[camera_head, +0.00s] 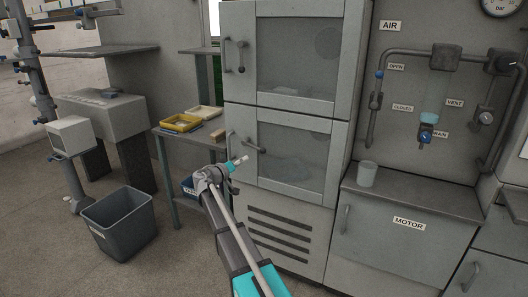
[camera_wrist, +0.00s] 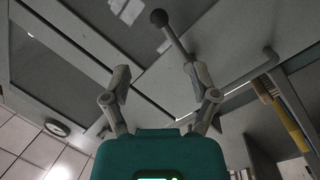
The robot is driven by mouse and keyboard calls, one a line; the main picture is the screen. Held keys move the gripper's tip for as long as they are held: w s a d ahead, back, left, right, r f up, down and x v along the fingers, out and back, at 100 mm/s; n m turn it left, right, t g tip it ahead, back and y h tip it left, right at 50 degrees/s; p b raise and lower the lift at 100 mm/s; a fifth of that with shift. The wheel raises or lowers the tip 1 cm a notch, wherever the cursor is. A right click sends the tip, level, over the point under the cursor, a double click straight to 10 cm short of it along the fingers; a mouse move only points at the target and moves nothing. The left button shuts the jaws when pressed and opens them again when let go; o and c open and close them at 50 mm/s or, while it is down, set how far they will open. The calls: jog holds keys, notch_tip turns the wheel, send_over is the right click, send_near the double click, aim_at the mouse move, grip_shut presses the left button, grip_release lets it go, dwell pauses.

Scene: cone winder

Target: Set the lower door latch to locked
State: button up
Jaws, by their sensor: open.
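The lower door latch (camera_head: 254,146) is a short lever with a ball knob on the cabinet's lower door. In the head view it lies nearly level, with its knob to the right, while the upper latch (camera_head: 241,56) stands upright. My gripper (camera_head: 239,162) is just below and left of the lower latch. In the wrist view my gripper (camera_wrist: 158,72) is open and empty, and the latch lever (camera_wrist: 176,36) runs from its knob at the top down to the right fingertip. The fingertip hides the lever's lower end. I cannot tell whether they touch.
A side shelf with a yellow tray (camera_head: 181,123) and a grey bin (camera_head: 121,224) stand to the left. A cup (camera_head: 367,173) stands on the motor cabinet.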

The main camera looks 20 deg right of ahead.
aim_at(261, 152)
jog(key=x, duration=1.3)
grip_shut()
jog(key=shift+d, duration=0.3)
jog(key=shift+f, duration=0.1)
